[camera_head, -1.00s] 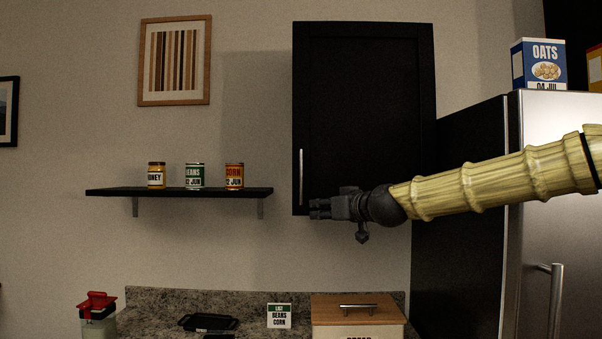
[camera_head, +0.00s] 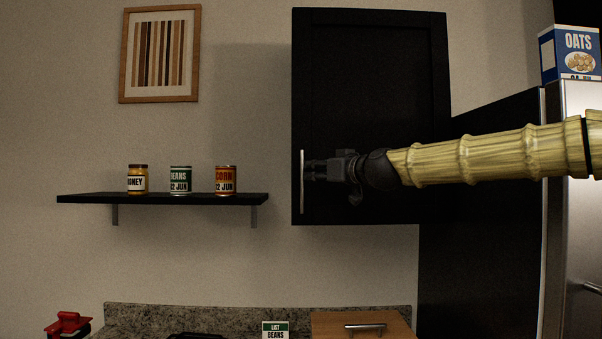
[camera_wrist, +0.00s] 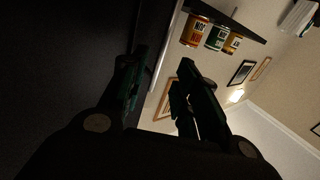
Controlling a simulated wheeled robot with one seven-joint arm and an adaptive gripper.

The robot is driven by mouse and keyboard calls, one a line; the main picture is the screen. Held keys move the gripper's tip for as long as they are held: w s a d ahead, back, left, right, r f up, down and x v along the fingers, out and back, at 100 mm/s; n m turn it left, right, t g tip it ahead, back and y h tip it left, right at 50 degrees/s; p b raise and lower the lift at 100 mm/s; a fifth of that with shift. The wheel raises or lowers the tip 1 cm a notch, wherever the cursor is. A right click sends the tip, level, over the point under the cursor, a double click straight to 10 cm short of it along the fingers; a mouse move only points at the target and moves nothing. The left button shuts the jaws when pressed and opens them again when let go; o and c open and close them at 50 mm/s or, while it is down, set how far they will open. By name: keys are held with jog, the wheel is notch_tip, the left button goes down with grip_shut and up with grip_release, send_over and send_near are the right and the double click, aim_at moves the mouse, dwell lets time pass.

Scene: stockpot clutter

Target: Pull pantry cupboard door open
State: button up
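The pantry cupboard door (camera_head: 370,90) is a black panel on the wall. It looks shut in the head view. Its upright silver handle (camera_head: 302,182) is near the door's lower left edge. My gripper (camera_head: 308,170) points left, with its fingertips at or just right of the handle's upper half. In the wrist view my gripper (camera_wrist: 163,90) has its two dark fingers spread apart. A thin pale bar, seemingly the handle (camera_wrist: 164,52), runs between them. I cannot tell whether either finger touches it. The dark door fills the left of the wrist view.
A black shelf (camera_head: 85,198) left of the cupboard holds a honey jar (camera_head: 137,180), a beans can (camera_head: 180,181) and a corn can (camera_head: 225,181). A fridge (camera_head: 575,220) stands right, with an oats box (camera_head: 572,54) on top.

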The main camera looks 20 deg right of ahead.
jog(key=shift+p+x, duration=1.15)
jog(key=shift+x, duration=2.6)
grip_shut()
